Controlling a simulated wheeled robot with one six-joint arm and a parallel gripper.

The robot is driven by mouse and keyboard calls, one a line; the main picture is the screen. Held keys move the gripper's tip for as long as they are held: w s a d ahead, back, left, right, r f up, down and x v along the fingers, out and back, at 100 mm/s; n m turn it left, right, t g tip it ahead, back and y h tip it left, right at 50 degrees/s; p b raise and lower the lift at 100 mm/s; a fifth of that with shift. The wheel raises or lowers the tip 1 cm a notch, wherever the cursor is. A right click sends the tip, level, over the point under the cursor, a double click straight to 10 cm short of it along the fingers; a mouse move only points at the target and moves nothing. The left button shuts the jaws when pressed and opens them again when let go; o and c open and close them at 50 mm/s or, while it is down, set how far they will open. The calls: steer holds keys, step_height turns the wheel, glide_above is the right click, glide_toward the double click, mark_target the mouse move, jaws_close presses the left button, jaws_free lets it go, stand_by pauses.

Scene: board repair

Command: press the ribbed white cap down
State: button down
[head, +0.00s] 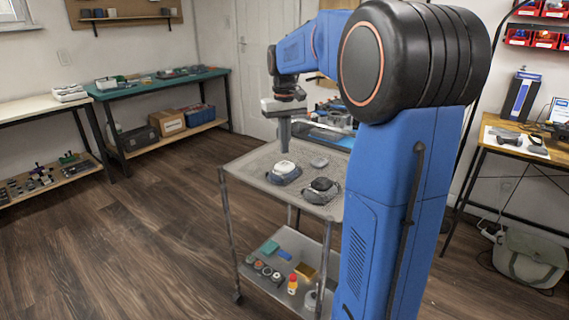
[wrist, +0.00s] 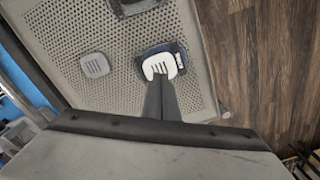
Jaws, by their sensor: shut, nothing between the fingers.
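The ribbed white cap (wrist: 163,62) sits on a dark blue base (wrist: 143,70) on the perforated top of a cart. In the head view the white cap (head: 285,167) is on the same base near the cart's middle. My gripper (head: 285,150) points straight down over the cap, shut and empty. In the wrist view my gripper's fingers (wrist: 161,84) overlap the cap's lower edge. I cannot tell whether the fingertips touch it. The fingers hide part of the base.
A grey ribbed piece (wrist: 94,66) lies apart on the cart top (wrist: 115,95). A dark unit (head: 321,188) with a black top stands in front right of the cap. Loose parts lie on the lower shelf (head: 262,292). The floor left of the cart is clear.

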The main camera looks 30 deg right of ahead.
mark_target(284, 164)
steer(key=shift+r, duration=1.9)
steer(key=s+a+f+n+t, duration=0.1)
steer(key=s+a+f, duration=0.1)
steer(key=s+a, duration=0.45)
steer(key=s+a+f+t, duration=0.1)
steer(key=s+a, duration=0.3)
steer(key=s, duration=0.5)
steer(key=s+a+f+t, duration=0.1)
steer(key=s+a+f, duration=0.1)
steer(key=s+f, duration=0.3)
steer(key=s+a+f+n+t, duration=0.1)
steer(key=s+a+f, duration=0.2)
steer(key=s+f, duration=0.3)
steer(key=shift+s+a+t, duration=0.15)
steer(key=shift+s+t, duration=0.25)
steer(key=shift+s, duration=1.5)
steer(key=shift+r, duration=0.1)
